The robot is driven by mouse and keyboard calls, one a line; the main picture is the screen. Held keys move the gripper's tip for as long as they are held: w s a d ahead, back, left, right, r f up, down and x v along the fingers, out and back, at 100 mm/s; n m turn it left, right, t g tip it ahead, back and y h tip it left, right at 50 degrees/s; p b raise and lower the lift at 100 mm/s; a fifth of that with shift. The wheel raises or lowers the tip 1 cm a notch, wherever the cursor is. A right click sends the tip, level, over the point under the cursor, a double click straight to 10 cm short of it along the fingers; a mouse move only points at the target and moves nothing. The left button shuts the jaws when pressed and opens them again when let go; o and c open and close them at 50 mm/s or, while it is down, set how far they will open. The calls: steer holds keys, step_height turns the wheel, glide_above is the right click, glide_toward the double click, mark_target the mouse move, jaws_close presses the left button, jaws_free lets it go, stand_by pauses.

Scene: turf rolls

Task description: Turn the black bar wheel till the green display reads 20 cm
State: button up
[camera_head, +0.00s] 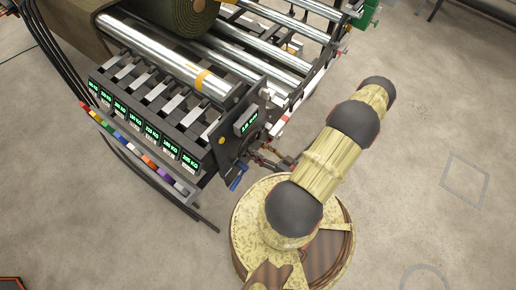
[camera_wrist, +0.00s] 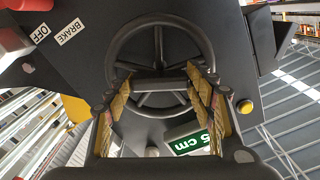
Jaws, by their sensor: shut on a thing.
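The black wheel (camera_wrist: 126,33) with spokes and a cross bar (camera_wrist: 160,86) sits on a dark panel in the wrist view. My gripper (camera_wrist: 160,84) has its two fingers on either side of the bar and is shut on it. In the head view my gripper (camera_head: 268,158) reaches the machine's side panel, and the wheel cannot be made out there. The green display (camera_wrist: 187,143) looks turned over in the wrist view; a 5 and "cm" show, and a finger may hide more. The display also shows in the head view (camera_head: 248,124), too small to read surely.
BRAKE and OFF labels (camera_wrist: 73,31) and a yellow button (camera_wrist: 245,107) sit near the wheel. In the head view, a row of green weight displays (camera_head: 135,118), metal rollers (camera_head: 165,55) and a turf roll (camera_head: 175,12) lie left. Open floor (camera_head: 430,130) is right.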

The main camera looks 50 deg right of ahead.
steer(key=shift+f, duration=0.2)
steer(key=o, duration=1.7)
steer(key=shift+r, duration=0.1)
steer(key=shift+s, duration=0.1)
steer(key=shift+s+d, duration=0.15)
steer(key=shift+s, duration=1.7)
steer(key=shift+s+d, duration=0.1)
steer(key=shift+s, duration=1.7)
